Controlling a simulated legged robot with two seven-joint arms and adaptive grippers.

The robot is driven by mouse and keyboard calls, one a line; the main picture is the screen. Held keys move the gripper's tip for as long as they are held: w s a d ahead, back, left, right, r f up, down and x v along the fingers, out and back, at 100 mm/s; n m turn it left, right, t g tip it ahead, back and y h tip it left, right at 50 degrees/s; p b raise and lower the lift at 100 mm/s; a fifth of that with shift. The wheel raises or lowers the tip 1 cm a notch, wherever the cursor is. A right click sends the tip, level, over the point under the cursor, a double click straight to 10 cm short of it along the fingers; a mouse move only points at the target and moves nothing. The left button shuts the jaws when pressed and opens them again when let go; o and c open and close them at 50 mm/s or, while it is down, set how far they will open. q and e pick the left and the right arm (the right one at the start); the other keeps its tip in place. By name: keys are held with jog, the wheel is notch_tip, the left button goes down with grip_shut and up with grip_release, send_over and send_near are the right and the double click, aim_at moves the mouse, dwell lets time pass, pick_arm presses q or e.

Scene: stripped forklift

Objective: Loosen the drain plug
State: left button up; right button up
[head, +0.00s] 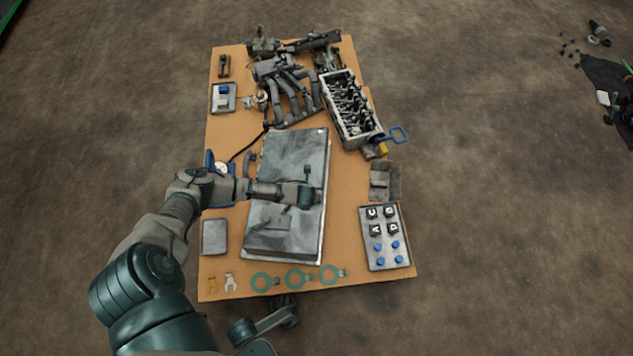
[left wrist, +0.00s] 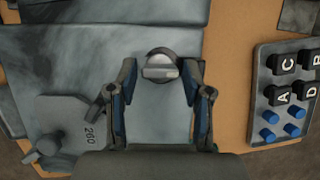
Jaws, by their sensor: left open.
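The drain plug (left wrist: 160,68), a round dark head with a pale raised bar across it, sits on the large grey metal pan (head: 300,150) near its right edge. The pan also fills the middle of the left wrist view (left wrist: 165,120). My left gripper (head: 313,196) reaches over the pan from the left. In the left wrist view its open fingers (left wrist: 160,70) stand on either side of the plug, with a gap visible near it. In the head view the gripper hides the plug. A dark jointed part of mine shows at the bottom; its jaws cannot be made out.
A plate marked 260 (left wrist: 75,125) with a winged knob lies left of the plug. A tray of lettered black caps and blue pegs (head: 384,256) lies on the right. Engine parts (head: 290,90) crowd the back.

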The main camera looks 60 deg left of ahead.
pick_arm(q)
jog(key=shift+w+a+f, duration=0.1)
jog(key=shift+f, duration=0.45)
